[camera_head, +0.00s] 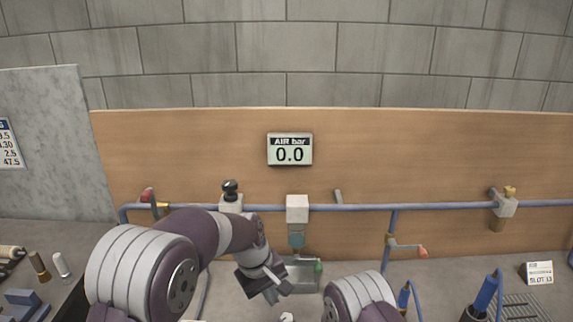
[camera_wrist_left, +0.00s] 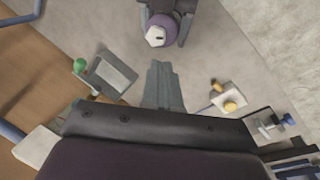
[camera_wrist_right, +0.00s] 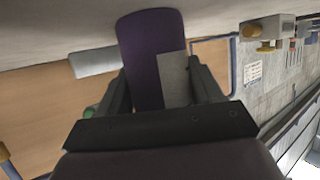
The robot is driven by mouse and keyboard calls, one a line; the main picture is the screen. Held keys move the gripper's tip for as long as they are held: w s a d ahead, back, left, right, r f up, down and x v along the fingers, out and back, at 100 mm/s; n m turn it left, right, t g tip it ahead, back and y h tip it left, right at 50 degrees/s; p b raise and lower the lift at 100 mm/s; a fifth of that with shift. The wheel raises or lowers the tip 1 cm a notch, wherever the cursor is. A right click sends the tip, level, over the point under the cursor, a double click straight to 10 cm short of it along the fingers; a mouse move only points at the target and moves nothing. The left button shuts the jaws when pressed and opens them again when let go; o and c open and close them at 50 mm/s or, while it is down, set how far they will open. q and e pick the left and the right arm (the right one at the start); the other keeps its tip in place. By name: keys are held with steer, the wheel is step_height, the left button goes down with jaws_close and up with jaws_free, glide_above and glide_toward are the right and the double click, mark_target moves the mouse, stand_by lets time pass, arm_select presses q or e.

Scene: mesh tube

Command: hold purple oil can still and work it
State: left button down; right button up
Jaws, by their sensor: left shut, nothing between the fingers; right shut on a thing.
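The purple oil can (camera_wrist_right: 150,55) stands out between the fingers of my right gripper (camera_wrist_right: 158,85) in the right wrist view, with a pale label-like patch on its side. In the left wrist view the purple oil can (camera_wrist_left: 157,32) shows end-on at the top, a round purple end with a white piece on it, and dark fingers on both sides. My left gripper (camera_wrist_left: 163,80) is shut and empty, its tips pointing toward the can but apart from it. In the head view my left gripper (camera_head: 277,288) shows low in the middle; my right gripper is hidden there.
A grey tray-like box with a green knob (camera_head: 301,275) sits behind my left gripper. A blue pipe (camera_head: 360,207) with valves runs along the wooden panel (camera_head: 420,150). The gauge (camera_head: 290,149) reads 0.0. A blue tool (camera_head: 485,296) stands at right.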

mark_target(287, 321)
arm_select(q)
steer(key=a+x, duration=0.1)
steer(key=x, duration=0.5)
steer(key=shift+s+f, duration=0.3)
steer(key=shift+f, duration=0.3)
steer(key=shift+d, duration=0.1)
steer(key=shift+s+d, duration=0.1)
steer(key=shift+s, duration=0.25)
steer(key=shift+s+d, duration=0.4)
steer(key=shift+s, duration=0.15)
steer(key=shift+d, duration=0.1)
stand_by(0.4)
steer(key=shift+s, duration=0.1)
